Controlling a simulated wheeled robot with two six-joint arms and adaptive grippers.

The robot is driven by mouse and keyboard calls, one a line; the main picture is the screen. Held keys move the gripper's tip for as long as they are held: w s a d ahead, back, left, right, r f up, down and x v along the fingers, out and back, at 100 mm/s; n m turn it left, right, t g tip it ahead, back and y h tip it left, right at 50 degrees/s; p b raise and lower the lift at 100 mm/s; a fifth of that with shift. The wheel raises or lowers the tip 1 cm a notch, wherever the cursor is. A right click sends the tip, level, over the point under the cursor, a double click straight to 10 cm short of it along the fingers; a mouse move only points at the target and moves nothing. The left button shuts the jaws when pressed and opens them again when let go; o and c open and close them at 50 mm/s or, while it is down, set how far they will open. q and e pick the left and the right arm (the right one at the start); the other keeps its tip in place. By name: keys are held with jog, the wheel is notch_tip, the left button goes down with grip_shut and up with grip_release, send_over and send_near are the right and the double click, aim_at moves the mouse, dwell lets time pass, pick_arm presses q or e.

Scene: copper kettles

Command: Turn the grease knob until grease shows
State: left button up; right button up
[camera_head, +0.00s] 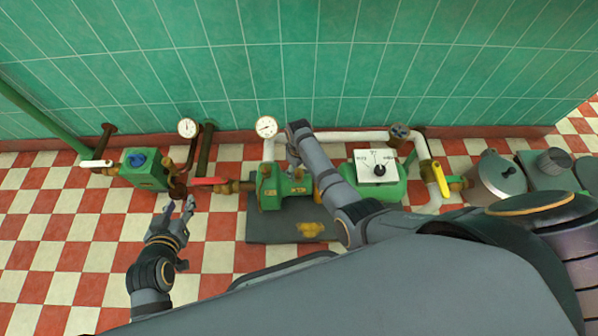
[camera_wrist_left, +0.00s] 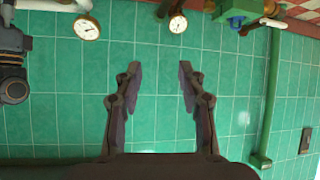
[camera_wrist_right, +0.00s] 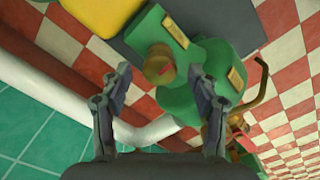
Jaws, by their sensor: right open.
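A green pump (camera_head: 285,188) stands on a grey base plate (camera_head: 262,228) in the head view. In the right wrist view the green pump body (camera_wrist_right: 212,62) fills the upper middle. A round brass knob (camera_wrist_right: 159,64) sits on it, and I take it for the grease knob. My right gripper (camera_wrist_right: 160,88) is open, its fingers apart on either side of the knob's line; contact cannot be told. No grease is discernible.
A white dial box (camera_head: 376,166) tops a green machine to the right. Two gauges (camera_head: 187,128) (camera_head: 266,126), a red lever (camera_head: 208,181) and a green valve block (camera_head: 145,170) line the tiled wall. A grey kettle (camera_head: 497,178) stands right. The left floor is clear.

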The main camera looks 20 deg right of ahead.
pick_arm(q)
jog(key=w+r+t, duration=0.2)
jog(key=w+r, duration=0.1)
jog(key=r, duration=0.2)
jog(key=shift+w+a+r+t, duration=0.2)
jog(key=shift+r+t, duration=0.05)
jog(key=shift+t, duration=0.15)
pick_arm(e)
jog(key=shift+f, duration=0.55)
jog(key=c, duration=1.2)
